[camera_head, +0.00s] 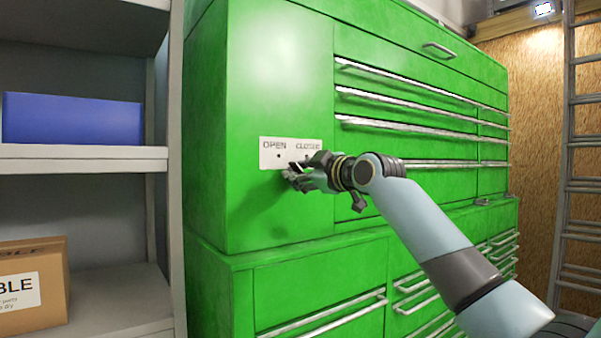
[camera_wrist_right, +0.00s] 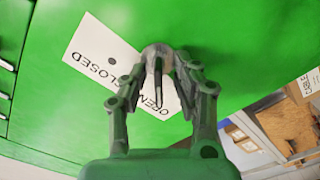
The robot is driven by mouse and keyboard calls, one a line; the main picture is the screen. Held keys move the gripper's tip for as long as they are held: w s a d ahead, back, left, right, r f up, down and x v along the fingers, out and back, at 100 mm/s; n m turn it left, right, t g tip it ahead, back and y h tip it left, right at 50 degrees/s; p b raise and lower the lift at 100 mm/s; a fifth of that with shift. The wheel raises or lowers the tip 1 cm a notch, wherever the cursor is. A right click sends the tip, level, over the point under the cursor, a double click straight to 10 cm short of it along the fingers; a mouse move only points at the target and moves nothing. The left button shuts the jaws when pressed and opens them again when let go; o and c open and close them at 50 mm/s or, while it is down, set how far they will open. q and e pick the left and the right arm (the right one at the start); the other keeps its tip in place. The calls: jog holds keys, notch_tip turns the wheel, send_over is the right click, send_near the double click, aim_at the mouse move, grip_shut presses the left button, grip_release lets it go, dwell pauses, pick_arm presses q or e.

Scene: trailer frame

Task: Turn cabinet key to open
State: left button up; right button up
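The green cabinet (camera_head: 275,80) carries a white plate (camera_head: 268,162) marked OPEN on the left and CLOSED on the right. The plate also shows in the right wrist view (camera_wrist_right: 92,38), turned nearly upside down, with a dark spot beside CLOSED. My right gripper (camera_head: 292,175) is in front of the plate's lower right part. My left gripper is not in view.
Grey shelves (camera_head: 90,152) with a blue box (camera_head: 70,119) and a cardboard box (camera_head: 35,287) stand left of the cabinet. The lower cabinet juts out as a ledge below the plate. A ladder (camera_head: 575,185) is at the far right.

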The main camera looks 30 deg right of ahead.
jog(key=s+d, duration=0.1)
jog(key=s, duration=1.1)
jog(key=shift+d, duration=0.3)
